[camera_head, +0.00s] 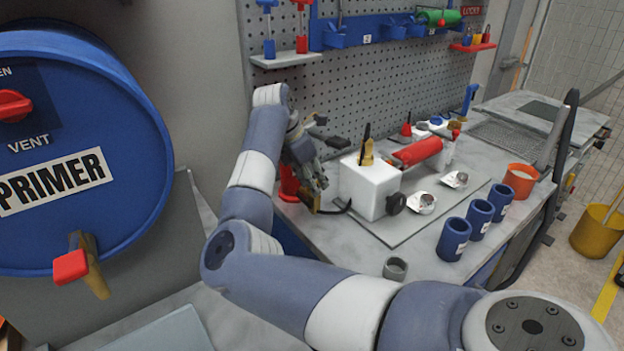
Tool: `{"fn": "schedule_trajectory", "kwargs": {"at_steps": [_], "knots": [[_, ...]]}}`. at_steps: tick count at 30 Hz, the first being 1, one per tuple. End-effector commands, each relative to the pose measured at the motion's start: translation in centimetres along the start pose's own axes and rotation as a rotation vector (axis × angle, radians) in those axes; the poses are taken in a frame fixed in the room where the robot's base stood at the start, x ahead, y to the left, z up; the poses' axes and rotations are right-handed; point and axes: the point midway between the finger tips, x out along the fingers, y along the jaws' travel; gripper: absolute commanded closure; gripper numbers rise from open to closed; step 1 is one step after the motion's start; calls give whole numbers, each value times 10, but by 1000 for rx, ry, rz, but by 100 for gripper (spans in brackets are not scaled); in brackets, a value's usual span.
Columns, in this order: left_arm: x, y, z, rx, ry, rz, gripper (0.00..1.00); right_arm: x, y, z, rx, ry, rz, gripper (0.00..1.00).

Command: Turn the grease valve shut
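A small brass valve (367,158) with an upright black lever (366,133) stands on top of a white block (371,186) at the left end of the roller coater; I take it for the grease valve. My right gripper (328,131) is left of the block, with its dark fingertips pointing right toward the valve. The fingertips look spread apart, with nothing seen between them. It appears apart from the valve. My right arm crosses the foreground. My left gripper is not in view.
A red roller (417,152) extends right from the block; a black knob (396,203) is on its side. Blue cups (454,239) and an orange pot (520,181) stand at the bench's right. A blue primer drum (130,130) is at left, a pegboard (390,70) behind.

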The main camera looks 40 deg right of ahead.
Motion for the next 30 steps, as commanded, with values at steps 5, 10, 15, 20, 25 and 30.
{"fn": "schedule_trajectory", "kwargs": {"at_steps": [5, 10, 15, 20, 25, 30], "knots": [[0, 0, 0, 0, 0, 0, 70, -20, 1, 0, 0, 1, 4, 70], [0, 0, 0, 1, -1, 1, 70, -56, 1, 0, 0, 0, 5, 70], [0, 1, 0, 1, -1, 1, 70, -90, 1, 0, 0, 0, 4, 70], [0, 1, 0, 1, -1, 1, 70, -112, 1, 0, -1, 0, 3, 70], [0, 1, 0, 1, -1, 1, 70, -119, 0, -1, 0, 0, 0, 70], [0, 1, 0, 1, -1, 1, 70, -120, 0, 0, 0, 0, 0, 70]]}}
